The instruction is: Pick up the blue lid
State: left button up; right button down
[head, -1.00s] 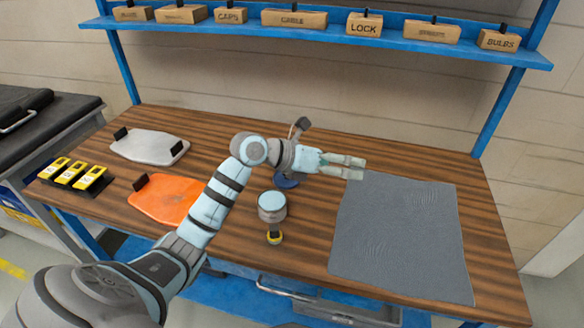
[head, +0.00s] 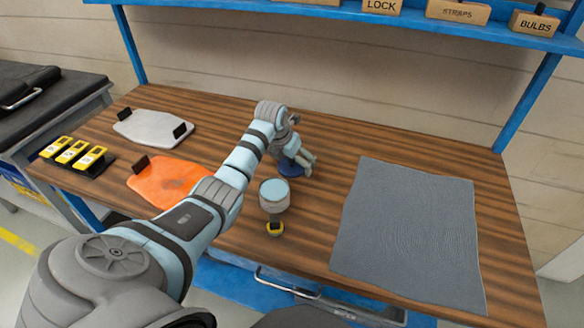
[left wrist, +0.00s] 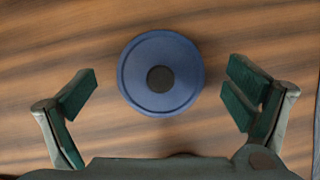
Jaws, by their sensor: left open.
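The blue lid (head: 290,168) is a round disc on the wooden table, partly hidden behind my left gripper in the head view. In the left wrist view the lid (left wrist: 140,85) shows whole, with a dark round knob in its middle. My left gripper (head: 304,166) points down over the lid. In the left wrist view its open fingers (left wrist: 158,98) stand on either side of the lid, apart from it, with nothing between them touching the pads. My right gripper is not in view.
A pale blue-topped canister (head: 274,202) stands just in front of the lid, with a small yellow-black item (head: 275,228) before it. An orange board (head: 165,180) and a grey board (head: 150,128) lie to the left. A grey mat (head: 410,235) covers the right.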

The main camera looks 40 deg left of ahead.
pick_arm(q)
jog(key=c, duration=1)
jog(key=shift+s+d+r, duration=0.1)
jog(key=shift+s+d, duration=0.05)
jog(key=c, duration=0.4)
jog(key=shift+s, duration=0.15)
jog(key=shift+c, duration=1.4)
